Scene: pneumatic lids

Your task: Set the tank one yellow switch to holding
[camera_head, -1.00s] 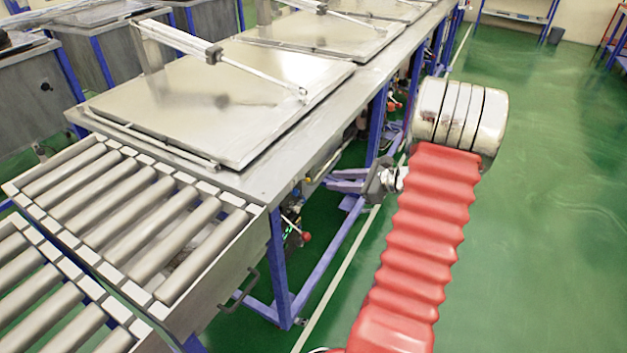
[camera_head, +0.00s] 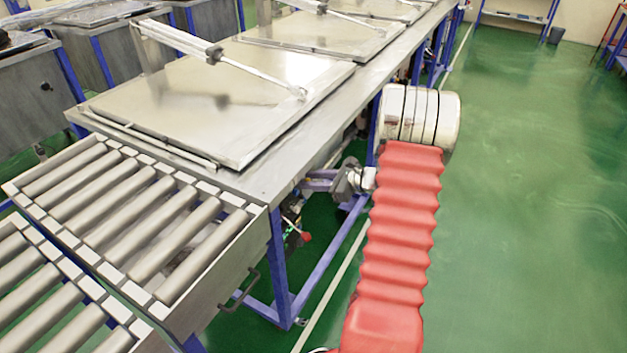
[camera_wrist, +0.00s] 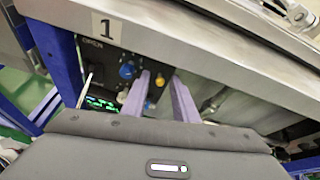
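The wrist view shows tank one's dark control panel (camera_wrist: 100,62) under the steel edge, beside a "1" label (camera_wrist: 107,27). A small yellow switch (camera_wrist: 160,80) appears between the fingertips of my gripper (camera_wrist: 160,75). The two lavender fingers are apart, with no visible contact on the switch. Which position the switch is in is too small to tell. A blue knob (camera_wrist: 127,71) sits just left of the left finger. In the head view my gripper (camera_head: 318,182) is beside the table's underside, partly hidden by its wrist.
A steel table with closed tank lids (camera_head: 220,95) runs along the left. A roller conveyor (camera_head: 130,220) stands at its near end. Blue legs (camera_head: 280,270) and a lower frame are close to my gripper. The green floor (camera_head: 530,200) on the right is clear.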

